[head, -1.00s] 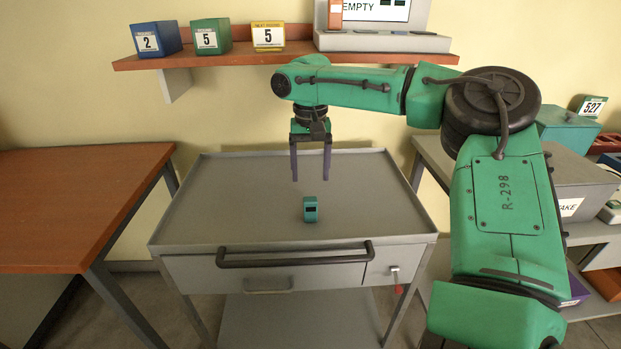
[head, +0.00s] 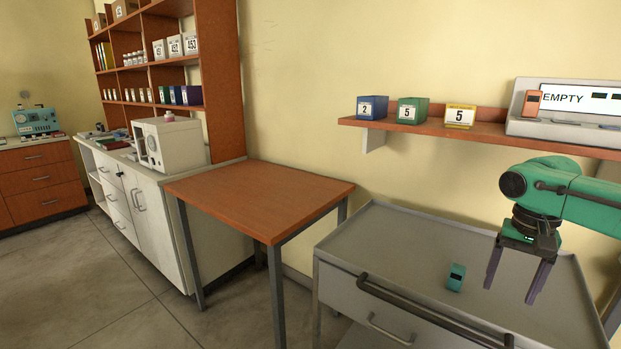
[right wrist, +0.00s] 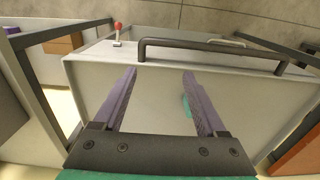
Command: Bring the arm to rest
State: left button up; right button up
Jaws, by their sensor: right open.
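My right gripper (head: 515,279) is in the head view at the right, pointing down over the grey cart (head: 400,235), with its two purple fingers apart and nothing between them. In the right wrist view the fingers (right wrist: 158,75) are spread above the cart top. A small teal device (head: 456,277) with a dark window stands on the cart top, to the left of the gripper and apart from it. In the right wrist view it is partly hidden behind a finger (right wrist: 187,106). My left gripper is not in view.
A wooden table (head: 260,190) stands left of the cart. A wall shelf (head: 430,128) above holds a blue box (head: 372,107), a green box (head: 412,110), a yellow-edged box (head: 460,116) and a machine reading EMPTY (head: 570,102). A white cabinet (head: 150,215) stands farther left.

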jog(key=s+d+f+g, duration=0.1)
jog(key=s+d+f, duration=0.4)
jog(key=d+f, duration=0.3)
jog(key=s+d+f+n+g+h, duration=0.15)
jog(key=s+f+n, duration=0.25)
jog(key=s+f, duration=0.9)
jog(key=s+a+f+n+t+y, duration=0.1)
jog(key=s+a+f+n+t, duration=0.2)
jog(key=a+f, duration=0.8)
jog(key=w+a+r+n+t, duration=0.1)
jog(key=w+a+r+t, duration=0.1)
jog(key=a, duration=0.5)
jog(key=w+a+r+n+t, duration=0.1)
jog(key=a+r, duration=0.1)
jog(key=a, duration=0.4)
notch_tip(320, 180, down, 18)
jog(key=s+r+g+p, duration=0.1)
jog(key=s+p, duration=0.1)
jog(key=p, duration=0.1)
pick_arm(q)
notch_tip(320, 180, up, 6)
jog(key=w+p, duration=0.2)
jog(key=p, duration=0.1)
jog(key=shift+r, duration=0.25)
pick_arm(e)
jog(key=s+d+f+g, duration=0.1)
jog(key=s+d+f, duration=0.1)
jog(key=s+f, duration=1.1)
jog(key=s, duration=0.4)
jog(key=shift+d+n, duration=0.4)
